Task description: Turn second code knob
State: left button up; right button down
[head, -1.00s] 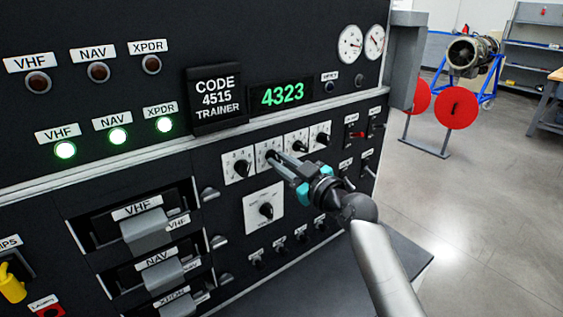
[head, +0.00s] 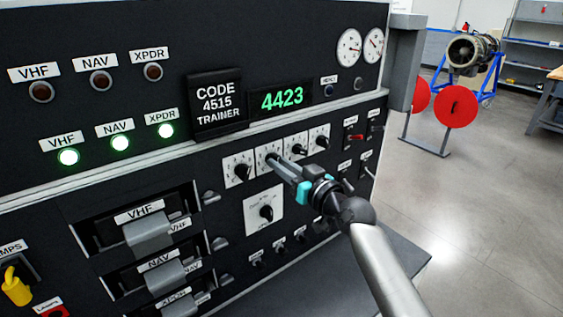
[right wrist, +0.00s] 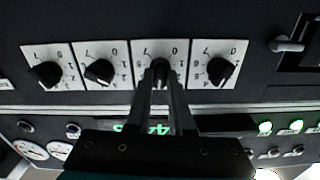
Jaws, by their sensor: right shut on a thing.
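A row of black code knobs on white dial plates runs across the panel. My right gripper (head: 276,161) is shut on the second code knob (right wrist: 160,66), on the second plate from the left in the head view. In the right wrist view, where the panel appears upside down, the fingers (right wrist: 160,88) close around that knob. The green code display (head: 282,99) reads 4423. The placard (head: 216,103) beside it reads CODE 4515 TRAINER. My left gripper is not in view.
The first knob (head: 241,170) and third knob (head: 298,149) sit close on either side. A larger rotary knob (head: 266,212) is below. Radio units with handles (head: 148,232) protrude at lower left.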

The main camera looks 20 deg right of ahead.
jog(key=m+p, duration=0.3)
jog(key=m, duration=0.7)
jog(key=shift+d, duration=0.1)
jog(key=shift+m, duration=0.4)
jog(key=c, duration=0.8)
grip_release()
jog(key=b+v, duration=0.2)
jog(key=v, duration=1.3)
